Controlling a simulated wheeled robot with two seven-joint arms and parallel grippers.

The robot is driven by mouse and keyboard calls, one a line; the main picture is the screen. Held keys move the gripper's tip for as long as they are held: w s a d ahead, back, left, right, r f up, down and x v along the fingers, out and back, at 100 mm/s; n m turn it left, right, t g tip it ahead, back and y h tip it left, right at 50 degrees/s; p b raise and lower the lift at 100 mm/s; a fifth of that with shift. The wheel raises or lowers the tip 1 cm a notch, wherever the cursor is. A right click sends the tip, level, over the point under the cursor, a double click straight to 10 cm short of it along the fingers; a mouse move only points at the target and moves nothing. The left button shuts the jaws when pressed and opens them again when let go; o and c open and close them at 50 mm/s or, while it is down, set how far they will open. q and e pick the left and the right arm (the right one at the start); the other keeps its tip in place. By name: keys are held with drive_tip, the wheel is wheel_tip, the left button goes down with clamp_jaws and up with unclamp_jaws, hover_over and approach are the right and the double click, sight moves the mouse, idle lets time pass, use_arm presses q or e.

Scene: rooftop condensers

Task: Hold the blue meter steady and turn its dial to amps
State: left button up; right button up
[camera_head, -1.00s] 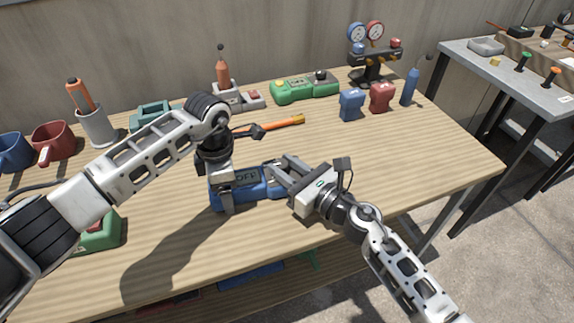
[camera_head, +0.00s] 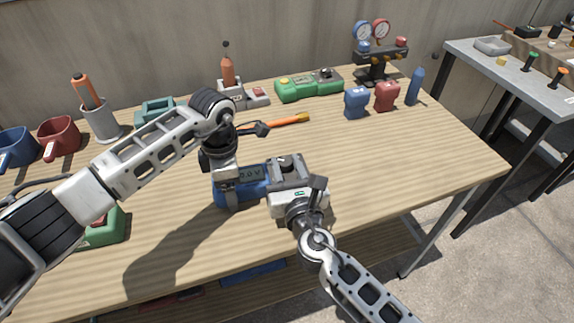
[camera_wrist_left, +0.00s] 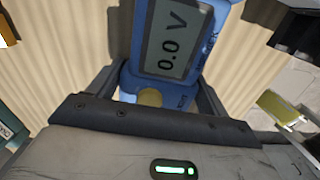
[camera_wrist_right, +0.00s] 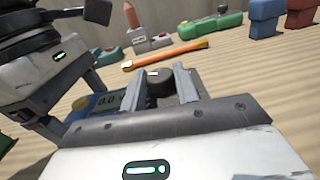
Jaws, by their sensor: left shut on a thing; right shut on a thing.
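The blue meter (camera_head: 256,190) lies on the wooden workbench, partly hidden under my left gripper. Its grey display reads 0.0 V in the left wrist view (camera_wrist_left: 172,38). My left gripper (camera_wrist_left: 155,92) is shut across the meter's body, one finger on each side. The meter's black dial (camera_wrist_right: 159,84) is at its right end in the head view. My right gripper (camera_head: 287,168) is shut on the dial, its fingers on either side of the knob. The dial's markings are too hidden to read.
An orange-handled tool (camera_head: 288,121) lies just behind the meter. A green device (camera_head: 308,86), small blue (camera_head: 356,103) and red (camera_head: 387,97) blocks and a gauge stand (camera_head: 379,62) are at the back. Mugs (camera_head: 58,138) stand at left. The bench's right side is clear.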

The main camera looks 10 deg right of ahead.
drive_tip(key=o, duration=1)
drive_tip(key=s, duration=0.5)
drive_tip(key=s+d, duration=0.1)
drive_tip(key=s, duration=0.1)
drive_tip(key=shift+s+d, duration=0.1)
drive_tip(key=shift+s, duration=0.1)
